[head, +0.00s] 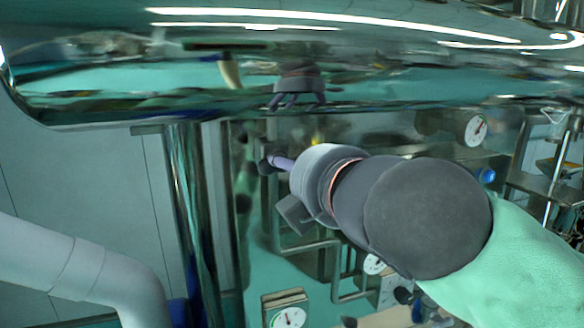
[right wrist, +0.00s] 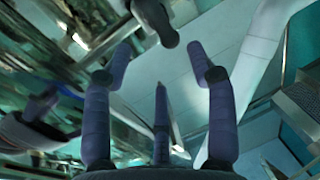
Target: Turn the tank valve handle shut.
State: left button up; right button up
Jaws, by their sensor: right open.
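The shiny metal tank (head: 390,50) fills the top of the head view. My right gripper (head: 276,163) is just below its underside, mostly hidden behind my own wrist; only a purple finger part and a dark tip show. In the right wrist view, my right gripper (right wrist: 160,62) is open and empty, its purple fingers spread. A dark, rounded-end bar (right wrist: 156,18), seemingly the valve handle, shows beyond the fingertips near the top. It appears apart from the fingers, but contact cannot be told surely. The valve itself is not clear. My left gripper is not in view.
A light grey bent pipe (head: 95,265) stands at lower left. A shiny metal post (head: 188,200) rises below the tank. Pressure gauges (head: 288,317) and (head: 474,130) and thin pipework lie below and behind my right arm. The tank mirrors my gripper.

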jog(key=shift+s+d, duration=0.15)
jog(key=shift+s, duration=0.1)
